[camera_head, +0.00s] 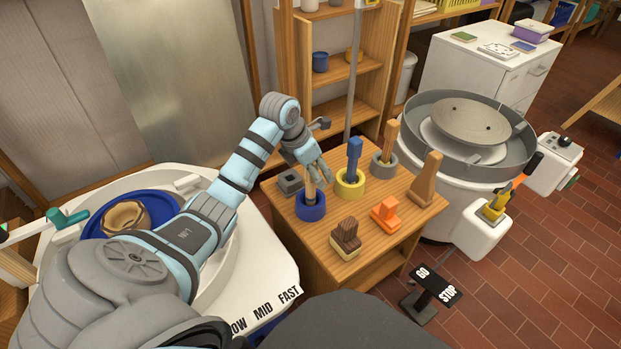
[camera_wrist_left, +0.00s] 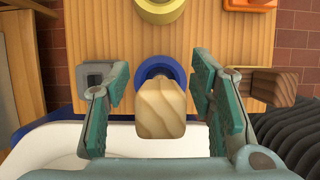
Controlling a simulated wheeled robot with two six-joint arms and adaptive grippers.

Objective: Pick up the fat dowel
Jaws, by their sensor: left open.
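A pale wooden dowel (camera_head: 311,189) stands in a blue ring holder (camera_head: 311,212) on the wooden table. In the left wrist view, the dowel's blunt, squarish top (camera_wrist_left: 161,110) faces the camera, with the blue holder (camera_wrist_left: 178,74) partly hidden behind it. My left gripper (camera_head: 318,178) is over the holder. Its two teal-padded fingers (camera_wrist_left: 163,95) are open, one on each side of the dowel, with visible gaps. My right gripper is not in view.
A blue peg in a yellow ring (camera_head: 350,184) and a wooden peg in a grey ring (camera_head: 384,164) stand close by. A small grey square block (camera_head: 290,182) sits beside the blue holder. Orange (camera_head: 385,214) and brown (camera_head: 345,238) pieces stand nearer the front.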

